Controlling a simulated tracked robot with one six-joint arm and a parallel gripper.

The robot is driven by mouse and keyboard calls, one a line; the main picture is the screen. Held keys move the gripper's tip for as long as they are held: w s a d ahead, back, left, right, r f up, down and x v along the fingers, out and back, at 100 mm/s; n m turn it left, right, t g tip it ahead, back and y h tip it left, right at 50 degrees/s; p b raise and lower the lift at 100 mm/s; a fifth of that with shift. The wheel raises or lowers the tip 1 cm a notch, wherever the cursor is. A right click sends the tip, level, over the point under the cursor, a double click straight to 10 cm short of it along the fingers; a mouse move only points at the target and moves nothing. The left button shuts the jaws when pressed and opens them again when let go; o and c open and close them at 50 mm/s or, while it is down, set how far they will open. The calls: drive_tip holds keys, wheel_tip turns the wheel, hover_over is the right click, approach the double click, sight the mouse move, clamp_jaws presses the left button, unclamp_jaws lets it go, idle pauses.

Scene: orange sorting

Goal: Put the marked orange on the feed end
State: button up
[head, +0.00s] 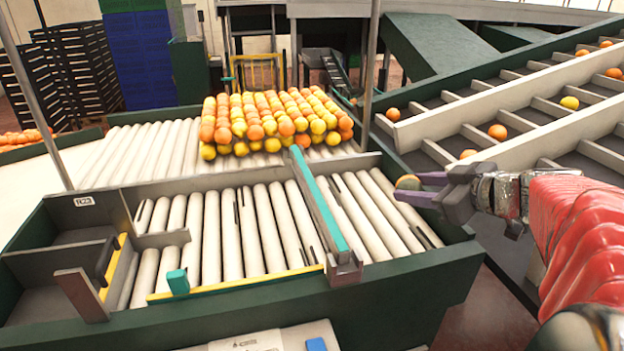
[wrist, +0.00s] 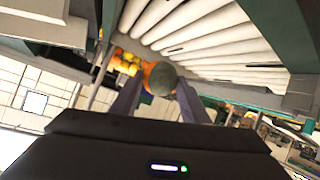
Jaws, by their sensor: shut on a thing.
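My gripper (head: 421,188) reaches in from the right in the head view, with its purple fingers shut on an orange with a dark green patch (head: 408,182). The held orange is above the right side of the roller bed (head: 245,235), near its right wall. In the wrist view the same orange (wrist: 160,78) sits between the two fingertips, its green patch toward the camera. I cannot tell which end of the rollers is the feed end.
Many oranges are piled (head: 270,118) on the rollers behind a low grey wall. A teal-topped divider (head: 318,205) crosses the near rollers. Sloped lanes (head: 520,120) with scattered oranges lie at the right. The near rollers are bare.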

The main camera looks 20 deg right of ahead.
drive_tip(key=shift+w, duration=0.25)
drive_tip(key=shift+s+d+f, duration=0.1)
drive_tip(key=shift+f, duration=0.05)
drive_tip(key=shift+f, duration=0.3)
hover_over(406, 239)
drive_tip(key=shift+f, duration=2.75)
drive_tip(key=shift+f, duration=1.9)
drive_tip(key=shift+f, duration=0.15)
